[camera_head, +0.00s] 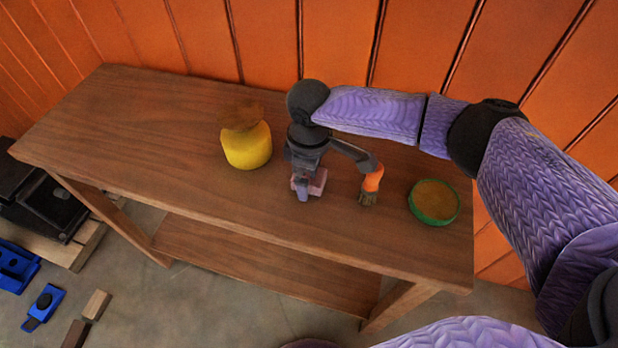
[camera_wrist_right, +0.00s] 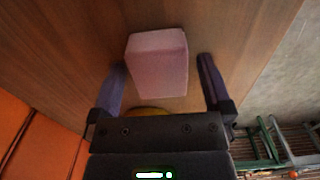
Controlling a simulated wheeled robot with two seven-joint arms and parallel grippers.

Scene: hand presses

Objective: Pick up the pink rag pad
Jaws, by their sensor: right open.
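The pink rag pad (camera_head: 318,182) is a small pale pink block on the wooden table, partly hidden by my right gripper in the head view. In the right wrist view the pad (camera_wrist_right: 158,62) shows whole, between and slightly beyond the two fingers. My right gripper (camera_head: 303,190) points down over the table at the pad. In the right wrist view its fingers (camera_wrist_right: 162,68) are spread apart, with a gap on each side of the pad. I cannot tell how high the fingertips are above the table. My left gripper is not in view.
On the wooden table (camera_head: 130,115), a yellow pot (camera_head: 248,148) with a brown top stands left of my gripper. A brush with an orange band (camera_head: 373,180) is close on the right. A green round dish (camera_head: 433,203) is farther right. An orange wall (camera_head: 420,45) stands behind.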

